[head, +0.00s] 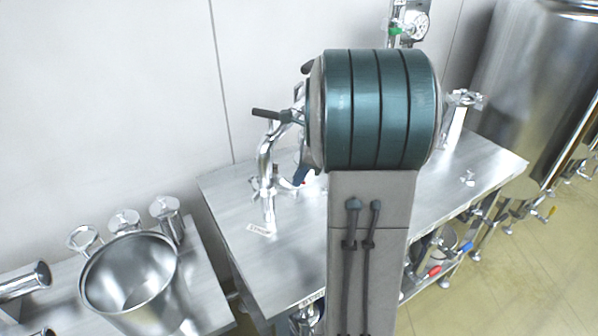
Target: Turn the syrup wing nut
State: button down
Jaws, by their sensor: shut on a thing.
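A curved steel pipe (266,165) rises from the left part of the steel table, with a fitting near its top. A dark handle (265,113) sticks out to the left beside this fitting. A small pale label (262,230) lies at the foot of the pipe; I cannot read it. I cannot make out the syrup wing nut. My arm's large green link and grey column fill the middle of the view and cover what stands behind them. My gripper is hidden behind my arm.
The steel table (228,190) stands near the wall. A steel bucket (130,275) and several steel fittings are on a lower bench at left. A large steel tank (530,75) stands at right. Valves with red and blue handles sit under the table. Floor is clear at lower right.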

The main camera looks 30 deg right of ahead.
jog(key=n+g+p, duration=0.1)
jog(key=n, duration=0.3)
jog(key=w+n+g+p, duration=0.1)
jog(key=n+g+p, duration=0.1)
jog(key=n, duration=0.2)
jog(key=w+n+g+p, duration=0.1)
jog(key=n+p, duration=0.1)
jog(key=n, duration=0.1)
jog(key=shift+d+n, duration=0.1)
jog(key=shift+n, duration=0.3)
jog(key=shift+p, duration=0.3)
jog(key=c, duration=1.6)
grip_release()
jog(key=shift+s+y, duration=0.1)
jog(key=shift+y, duration=0.2)
